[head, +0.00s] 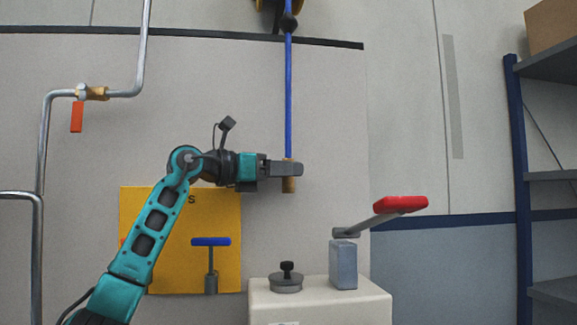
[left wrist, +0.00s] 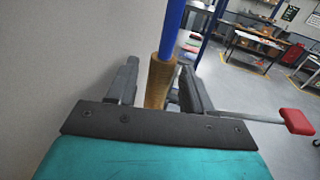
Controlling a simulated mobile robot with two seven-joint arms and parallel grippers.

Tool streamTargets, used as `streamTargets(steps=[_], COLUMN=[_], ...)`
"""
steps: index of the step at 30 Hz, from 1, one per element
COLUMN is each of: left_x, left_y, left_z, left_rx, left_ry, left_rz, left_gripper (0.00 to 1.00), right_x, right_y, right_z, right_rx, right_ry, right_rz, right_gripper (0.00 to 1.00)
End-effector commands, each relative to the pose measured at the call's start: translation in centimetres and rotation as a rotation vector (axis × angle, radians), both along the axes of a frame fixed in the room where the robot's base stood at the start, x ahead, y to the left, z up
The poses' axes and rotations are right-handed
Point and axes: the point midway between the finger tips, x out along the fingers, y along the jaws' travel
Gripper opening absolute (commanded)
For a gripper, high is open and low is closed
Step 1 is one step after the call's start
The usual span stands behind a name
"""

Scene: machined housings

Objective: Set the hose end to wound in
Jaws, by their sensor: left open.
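A blue hose (head: 288,95) hangs straight down from a reel (head: 278,12) at the top edge, with a dark ball stop (head: 288,23) just below the reel. Its brass hose end (head: 289,184) is at my left gripper (head: 290,168). In the left wrist view the brass end (left wrist: 160,82) stands between the two open fingers (left wrist: 158,88), with the blue hose (left wrist: 172,25) above it. The fingers are apart on either side of it. Most of the reel is cut off by the frame. My right gripper is not in view.
A pale housing (head: 320,305) below carries a lever with a red handle (head: 400,204) and a black knob (head: 287,270). A yellow panel (head: 170,250) with a blue T-handle (head: 211,242) is behind my arm. A pipe valve (head: 92,93) is at left, a shelf (head: 550,175) at right.

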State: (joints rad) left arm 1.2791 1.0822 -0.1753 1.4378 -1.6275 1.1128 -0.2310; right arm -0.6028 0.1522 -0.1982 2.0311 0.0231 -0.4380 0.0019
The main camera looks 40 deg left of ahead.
Motion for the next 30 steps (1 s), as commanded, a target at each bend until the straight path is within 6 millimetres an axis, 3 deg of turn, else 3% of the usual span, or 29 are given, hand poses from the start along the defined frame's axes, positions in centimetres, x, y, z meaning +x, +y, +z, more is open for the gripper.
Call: streamTargets(steps=[5, 13, 30], left_x=[1.1, 1.21, 1.18], left_y=[-0.44, -0.46, -0.44], left_z=[0.08, 0.01, -0.01], left_rx=[-0.002, 0.0, 0.0], left_ry=[-0.002, -0.001, 0.0], left_rz=[-0.001, 0.001, 0.0], left_gripper=[0.51, 0.51, 0.0], right_x=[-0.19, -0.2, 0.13], right_y=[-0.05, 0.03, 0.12], right_z=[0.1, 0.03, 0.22], right_rx=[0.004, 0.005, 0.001], right_ry=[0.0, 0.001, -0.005], right_rz=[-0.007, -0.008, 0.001], right_gripper=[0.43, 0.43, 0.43])
